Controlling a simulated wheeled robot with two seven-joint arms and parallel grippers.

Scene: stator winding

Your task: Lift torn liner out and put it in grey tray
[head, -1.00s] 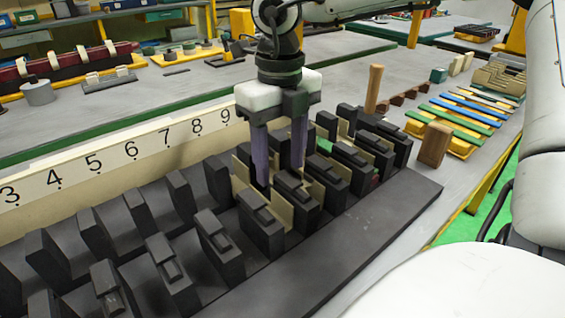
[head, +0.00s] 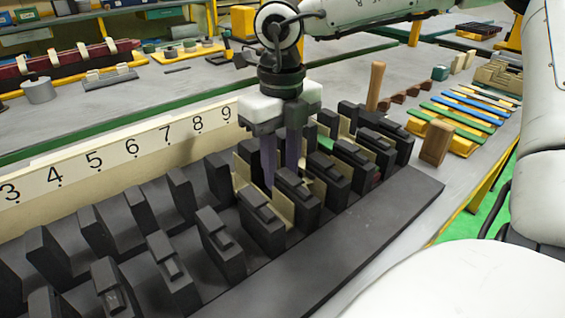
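The dark stator block (head: 350,235) has a row of slots between upright black teeth. Beige liners stand in several slots: one (head: 243,172) just left of my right gripper, one (head: 277,207) in front of it and others to the right. I cannot tell which liner is torn. My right gripper (head: 280,180) points down into the slots past the numeral 9. Its two purple-grey fingers are close together with a narrow gap. Their tips are partly hidden behind teeth and liner, so a grip is unclear. My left gripper is not in view. I cannot make out the grey tray.
A cream number strip (head: 110,160) runs along the block's back. A wooden peg (head: 375,86) and a wooden block (head: 435,144) stand at the right. Coloured strips (head: 462,112) lie on a yellow rack beyond. A grey cylinder (head: 39,91) stands on the back bench.

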